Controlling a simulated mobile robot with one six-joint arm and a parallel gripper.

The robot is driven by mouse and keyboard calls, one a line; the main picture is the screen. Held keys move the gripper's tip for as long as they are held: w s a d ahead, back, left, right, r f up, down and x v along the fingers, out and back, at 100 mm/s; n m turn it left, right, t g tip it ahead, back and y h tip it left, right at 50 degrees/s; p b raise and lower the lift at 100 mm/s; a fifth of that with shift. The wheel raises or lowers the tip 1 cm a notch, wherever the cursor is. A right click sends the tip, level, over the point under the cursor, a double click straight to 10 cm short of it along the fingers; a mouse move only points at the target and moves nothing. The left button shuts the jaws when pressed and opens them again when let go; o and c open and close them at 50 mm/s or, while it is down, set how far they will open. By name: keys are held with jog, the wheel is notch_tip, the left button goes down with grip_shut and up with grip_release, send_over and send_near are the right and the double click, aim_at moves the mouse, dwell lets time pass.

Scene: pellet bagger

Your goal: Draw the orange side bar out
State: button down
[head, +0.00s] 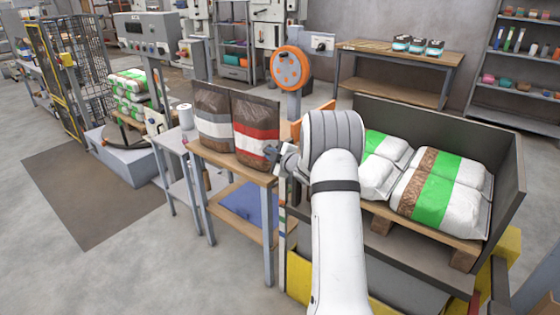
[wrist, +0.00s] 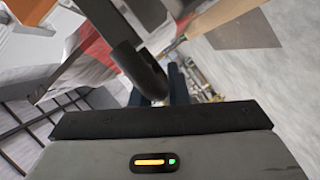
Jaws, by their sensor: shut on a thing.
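My gripper (head: 273,155) is at the right edge of the wooden bench, close beside the bag with the red band. In the wrist view a dark bar with a black rounded end (wrist: 140,70) reaches down to my jaws, which are shut on it. An orange panel (head: 314,118) shows behind my arm, left of the big bin, partly hidden by my wrist. An orange patch (wrist: 33,14) shows at the top left of the wrist view. I cannot tell whether the dark bar is joined to the orange part.
A grey-banded bag (head: 213,125) and a red-banded bag (head: 256,130) stand upright on the wooden bench (head: 225,165). A dark bin (head: 505,170) with several green-and-white bags stands at the right. An orange reel (head: 291,68) stands behind.

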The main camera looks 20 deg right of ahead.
jog(key=shift+f, duration=0.1)
jog(key=c, duration=1.4)
grip_release()
jog(key=v, duration=0.7)
jog(key=shift+s, duration=0.4)
